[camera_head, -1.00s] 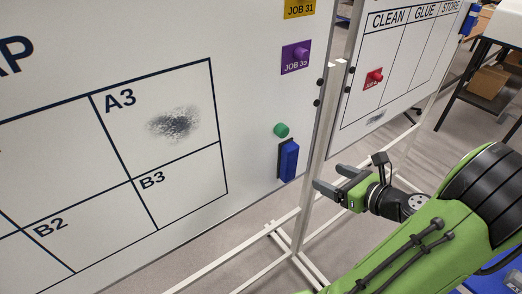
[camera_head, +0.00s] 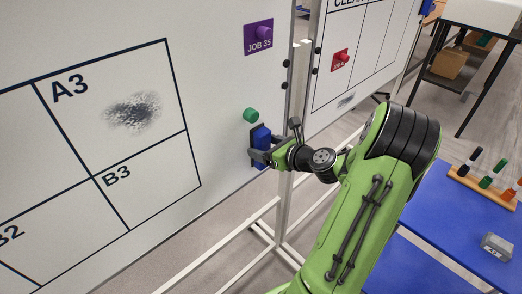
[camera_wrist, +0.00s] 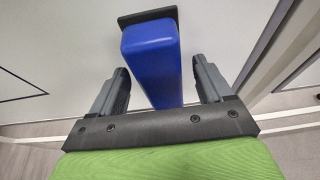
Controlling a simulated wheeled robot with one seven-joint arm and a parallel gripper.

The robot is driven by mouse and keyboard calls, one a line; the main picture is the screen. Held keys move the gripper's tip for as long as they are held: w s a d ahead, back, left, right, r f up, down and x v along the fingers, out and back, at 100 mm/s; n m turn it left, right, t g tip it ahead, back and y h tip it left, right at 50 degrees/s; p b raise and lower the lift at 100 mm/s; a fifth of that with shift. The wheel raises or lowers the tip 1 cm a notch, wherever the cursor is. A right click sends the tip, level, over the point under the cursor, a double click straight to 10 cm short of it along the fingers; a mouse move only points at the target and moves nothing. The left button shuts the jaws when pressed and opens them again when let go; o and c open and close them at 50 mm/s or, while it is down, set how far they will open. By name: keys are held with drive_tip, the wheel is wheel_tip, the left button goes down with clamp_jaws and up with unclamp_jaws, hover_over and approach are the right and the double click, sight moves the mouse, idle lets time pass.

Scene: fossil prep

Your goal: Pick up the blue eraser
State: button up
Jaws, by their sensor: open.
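The blue eraser (camera_head: 262,138) is on the whiteboard near its right edge, upright, with a dark backing. In the wrist view the blue eraser (camera_wrist: 153,62) lies between the two fingers, its lower end reaching in between them. My gripper (camera_head: 262,155) is at the eraser in the head view, and partly covers its lower part. In the wrist view my gripper (camera_wrist: 160,88) is open, with a finger on each side of the eraser and a visible gap at both sides.
A green magnet (camera_head: 251,115) is just above the eraser. The whiteboard (camera_head: 220,150) carries a grid and a dark smudge (camera_head: 133,112). A second board (camera_head: 375,60) stands to the right. A blue table (camera_head: 440,215) holds a marker rack (camera_head: 482,185) and a grey block (camera_head: 497,246).

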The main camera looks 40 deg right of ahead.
drive_tip(key=shift+s+r, duration=0.1)
drive_tip(key=shift+c, duration=0.8)
drive_tip(key=c, duration=0.9)
drive_tip(key=shift+s+r, duration=0.3)
drive_tip(key=shift+r, duration=0.1)
drive_tip(key=p+v, duration=0.1)
drive_tip(key=v, duration=0.4)
drive_tip(key=r+p+v, duration=0.1)
drive_tip(key=v, duration=0.4)
drive_tip(key=r+p+v, duration=0.1)
drive_tip(key=p+v, duration=0.1)
drive_tip(key=v, duration=0.3)
drive_tip(key=shift+w, duration=0.35)
